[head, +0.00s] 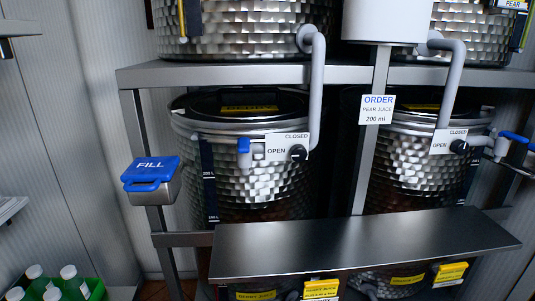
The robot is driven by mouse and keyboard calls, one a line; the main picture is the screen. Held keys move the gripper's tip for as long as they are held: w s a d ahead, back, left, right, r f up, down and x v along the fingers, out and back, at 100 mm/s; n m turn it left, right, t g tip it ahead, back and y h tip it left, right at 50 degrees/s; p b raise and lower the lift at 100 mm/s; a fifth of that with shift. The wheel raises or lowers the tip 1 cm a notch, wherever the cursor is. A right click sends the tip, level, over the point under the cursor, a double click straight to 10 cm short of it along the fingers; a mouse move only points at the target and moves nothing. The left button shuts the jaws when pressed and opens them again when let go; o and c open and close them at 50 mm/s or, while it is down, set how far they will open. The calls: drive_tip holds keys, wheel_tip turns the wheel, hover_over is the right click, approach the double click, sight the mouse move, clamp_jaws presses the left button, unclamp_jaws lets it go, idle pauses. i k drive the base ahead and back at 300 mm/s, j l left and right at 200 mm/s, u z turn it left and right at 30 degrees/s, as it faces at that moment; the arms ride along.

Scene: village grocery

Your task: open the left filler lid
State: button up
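The left filler is a small grey metal box (160,191) on the left upright of the rack. Its blue lid (150,170), marked FILL, lies over the top and looks closed. A blue handle-like lip sticks out at its front. A second filler with blue parts (515,137) is at the right edge, partly cut off. My gripper is not in view.
A steel tank (250,175) with a blue valve handle (244,146) stands right of the left filler. A flat metal shelf (360,245) juts out in front. An order sign (377,109) hangs centrally.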

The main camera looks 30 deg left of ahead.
sight(156, 169)
drive_tip(key=u, duration=2.05)
drive_tip(key=l+u, duration=0.2)
drive_tip(key=l, duration=0.1)
